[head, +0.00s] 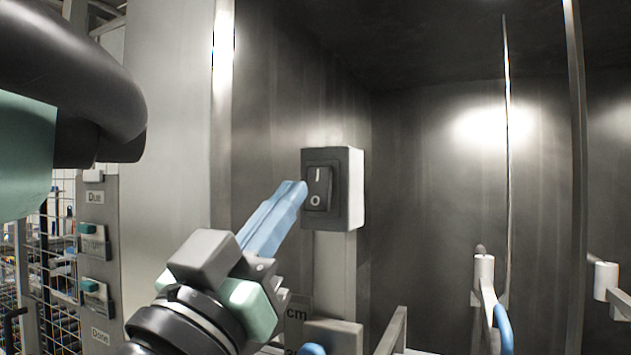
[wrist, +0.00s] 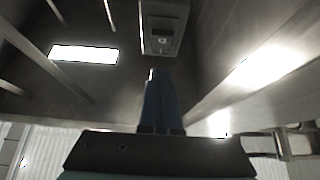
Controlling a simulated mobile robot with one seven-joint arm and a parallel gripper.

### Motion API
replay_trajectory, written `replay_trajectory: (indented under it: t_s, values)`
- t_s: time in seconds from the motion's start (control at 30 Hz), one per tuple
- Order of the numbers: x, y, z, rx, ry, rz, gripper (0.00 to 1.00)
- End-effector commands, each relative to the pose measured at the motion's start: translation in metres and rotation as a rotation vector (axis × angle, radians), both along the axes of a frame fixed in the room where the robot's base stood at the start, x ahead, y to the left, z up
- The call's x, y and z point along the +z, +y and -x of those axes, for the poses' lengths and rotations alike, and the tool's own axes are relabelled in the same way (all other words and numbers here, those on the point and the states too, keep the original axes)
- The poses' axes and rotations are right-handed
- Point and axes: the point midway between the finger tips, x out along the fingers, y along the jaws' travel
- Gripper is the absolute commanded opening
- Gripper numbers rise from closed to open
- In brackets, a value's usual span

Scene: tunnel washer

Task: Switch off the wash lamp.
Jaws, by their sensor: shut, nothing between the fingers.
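The lamp switch is a black rocker (head: 318,188) marked I at the top and O at the bottom, set in a grey box (head: 349,190) on a post inside the washer. My gripper (head: 298,188) is shut and empty, its blue fingers together, with the tips just left of the rocker in the head view. I cannot tell whether they touch it. In the wrist view the switch box (wrist: 163,45) lies straight ahead of the fingertips (wrist: 157,74). A bright glow shows on the back wall in the head view, and a lit lamp panel (wrist: 83,54) shows in the wrist view.
A grey door-frame panel (head: 165,120) stands to the left, with green buttons (head: 88,229) and labels beside it. White posts (head: 484,270) with a blue hook-like part (head: 503,328) stand at the lower right. A wire rack (head: 60,290) is at far left.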

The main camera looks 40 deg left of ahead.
Motion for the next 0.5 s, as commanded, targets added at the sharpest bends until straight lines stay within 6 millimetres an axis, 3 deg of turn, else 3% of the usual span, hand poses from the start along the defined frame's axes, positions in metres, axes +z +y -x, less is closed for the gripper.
replay_trajectory:
  t_s: [0.2, 0.5]
  values:
    - [-0.008, 0.009, -0.027, -0.003, 0.006, 0.005, 0.0]
    - [-0.011, 0.01, -0.033, -0.002, 0.003, 0.002, 0.0]
